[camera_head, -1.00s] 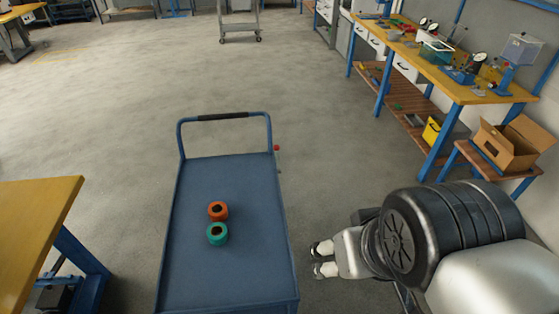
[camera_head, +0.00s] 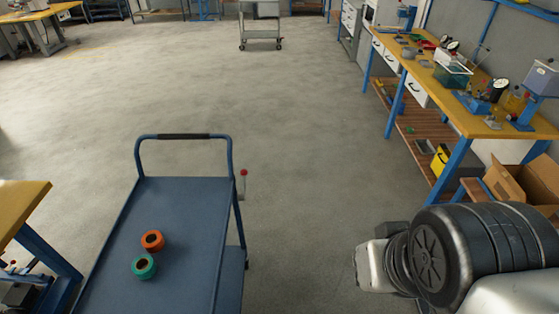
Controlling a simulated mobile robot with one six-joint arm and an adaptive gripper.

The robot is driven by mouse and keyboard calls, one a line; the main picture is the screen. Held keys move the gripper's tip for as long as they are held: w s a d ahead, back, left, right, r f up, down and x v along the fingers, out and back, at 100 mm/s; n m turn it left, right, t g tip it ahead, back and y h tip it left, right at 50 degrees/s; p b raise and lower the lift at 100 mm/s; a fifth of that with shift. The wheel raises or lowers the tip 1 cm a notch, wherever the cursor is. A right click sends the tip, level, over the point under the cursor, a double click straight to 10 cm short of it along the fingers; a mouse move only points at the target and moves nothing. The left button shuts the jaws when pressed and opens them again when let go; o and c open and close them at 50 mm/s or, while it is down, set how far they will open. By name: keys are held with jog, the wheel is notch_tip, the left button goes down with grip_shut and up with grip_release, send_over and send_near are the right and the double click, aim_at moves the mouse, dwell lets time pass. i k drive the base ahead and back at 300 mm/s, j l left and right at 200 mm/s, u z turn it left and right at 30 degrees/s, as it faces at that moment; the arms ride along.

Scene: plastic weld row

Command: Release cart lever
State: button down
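The blue cart (camera_head: 190,215) stands at the lower left of the head view, with a raised push handle (camera_head: 184,137) at its far end. The cart lever (camera_head: 243,183), a thin upright rod with a red knob, is at the cart's right side near the handle post. My arm is at the lower right, clear of the cart, with floor between it and the lever. My gripper's fingers do not show.
An orange ring (camera_head: 152,240) and a green ring (camera_head: 144,267) lie on the cart top. A yellow-topped table (camera_head: 18,205) is at the left. A workbench (camera_head: 440,88) and a cardboard box (camera_head: 512,186) stand at the right. Open floor lies beyond the cart.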

aim_at(242, 197)
jog(key=i+l, duration=0.1)
jog(key=i, duration=0.4)
jog(key=i+l, duration=0.15)
jog(key=i, duration=0.35)
jog(key=i+l+u, duration=0.1)
jog(key=i, duration=0.4)
